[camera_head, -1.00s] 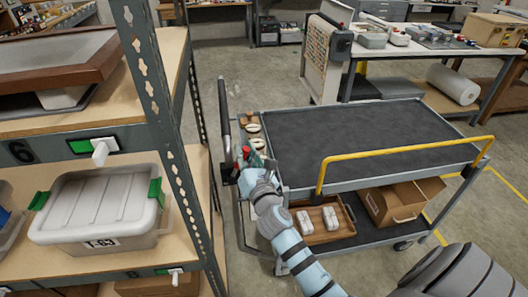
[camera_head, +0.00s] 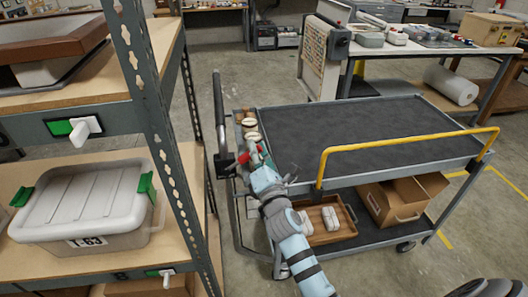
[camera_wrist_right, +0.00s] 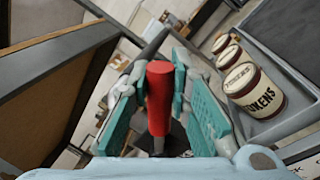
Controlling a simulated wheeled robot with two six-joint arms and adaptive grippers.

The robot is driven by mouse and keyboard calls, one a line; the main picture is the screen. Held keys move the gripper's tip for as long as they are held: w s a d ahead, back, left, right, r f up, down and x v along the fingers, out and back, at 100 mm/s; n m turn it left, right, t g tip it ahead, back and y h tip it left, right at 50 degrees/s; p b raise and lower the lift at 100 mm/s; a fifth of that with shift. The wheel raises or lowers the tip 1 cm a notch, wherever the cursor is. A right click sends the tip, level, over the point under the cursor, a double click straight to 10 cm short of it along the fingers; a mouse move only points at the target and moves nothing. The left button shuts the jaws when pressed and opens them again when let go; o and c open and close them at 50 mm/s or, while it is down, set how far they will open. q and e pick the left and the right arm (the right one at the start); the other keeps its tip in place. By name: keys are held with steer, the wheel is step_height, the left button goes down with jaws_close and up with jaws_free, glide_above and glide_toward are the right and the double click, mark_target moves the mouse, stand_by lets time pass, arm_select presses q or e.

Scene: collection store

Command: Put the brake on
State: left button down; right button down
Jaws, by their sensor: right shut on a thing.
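The red brake lever grip (camera_wrist_right: 159,95) shows in the right wrist view as an upright red cylinder on a dark stem. My right gripper (camera_wrist_right: 160,110) has its teal fingers on both sides of this grip and is shut on it. In the head view the red grip (camera_head: 243,157) is small and partly hidden by my right gripper (camera_head: 252,158). It sits at the left end of the cart (camera_head: 365,135), just beside the black push handle (camera_head: 217,115). My left gripper is out of view.
Several labelled token tins (camera_wrist_right: 254,90) stand in the cart's end tray beside the lever. A metal shelf with a lidded grey bin (camera_head: 85,205) stands close on the left. The cart's dark top is bare, with a yellow rail (camera_head: 400,143) at its near edge.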

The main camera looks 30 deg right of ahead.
steer(key=shift+f, duration=0.2)
steer(key=c, duration=1.5)
jaws_free()
steer(key=shift+d, duration=0.1)
steer(key=shift+o, duration=0.2)
steer(key=shift+s, duration=0.1)
steer(key=v, duration=1.2)
